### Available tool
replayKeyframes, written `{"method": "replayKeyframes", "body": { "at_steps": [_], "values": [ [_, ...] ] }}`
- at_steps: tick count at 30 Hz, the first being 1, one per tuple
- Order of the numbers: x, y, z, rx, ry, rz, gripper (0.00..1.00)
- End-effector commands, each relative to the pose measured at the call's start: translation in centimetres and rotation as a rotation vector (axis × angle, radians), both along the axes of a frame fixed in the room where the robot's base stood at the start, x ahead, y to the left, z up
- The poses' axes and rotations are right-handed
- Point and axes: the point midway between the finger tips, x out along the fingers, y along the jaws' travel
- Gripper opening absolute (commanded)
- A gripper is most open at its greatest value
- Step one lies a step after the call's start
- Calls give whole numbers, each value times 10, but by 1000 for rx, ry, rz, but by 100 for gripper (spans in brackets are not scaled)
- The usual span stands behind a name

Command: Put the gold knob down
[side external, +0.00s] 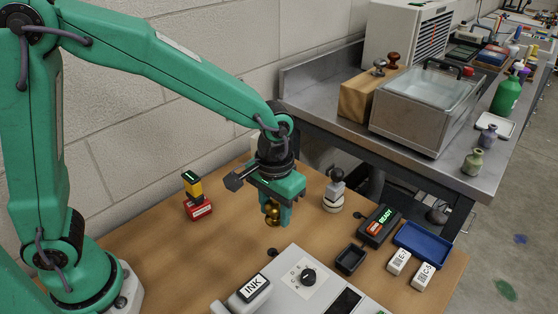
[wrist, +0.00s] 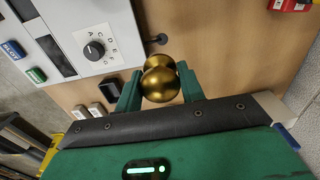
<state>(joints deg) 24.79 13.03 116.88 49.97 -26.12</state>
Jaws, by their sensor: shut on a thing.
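The gold knob (wrist: 160,80) is a rounded brass-coloured piece, held between the two green fingers of my gripper (wrist: 160,92) in the wrist view. In the side external view my gripper (side external: 277,212) points down over the wooden table, with the gold knob (side external: 271,211) between its fingers. The fingers are shut on the knob. Whether the knob's lower end touches the table or hangs just above it, I cannot tell.
A grey device with a dial (side external: 308,276) stands in front of my gripper. A white-and-grey stamp (side external: 334,192) stands right, a red block with a yellow top (side external: 196,200) left. A small black tray (side external: 350,260) and a blue tray (side external: 424,243) lie right. Bare wood (side external: 150,240) lies left.

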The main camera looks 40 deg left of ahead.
Motion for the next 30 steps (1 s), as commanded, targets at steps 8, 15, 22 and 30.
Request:
{"method": "replayKeyframes", "body": {
  "at_steps": [8, 15, 22, 30],
  "values": [
    [-12, -29, 1, 0, 0, -23, 11],
    [-12, -30, 0, 0, 0, -23, 11],
    [1, -17, -11, 1, 2, -19, 11],
    [31, 13, -36, 1, 3, -18, 11]
  ]
}}
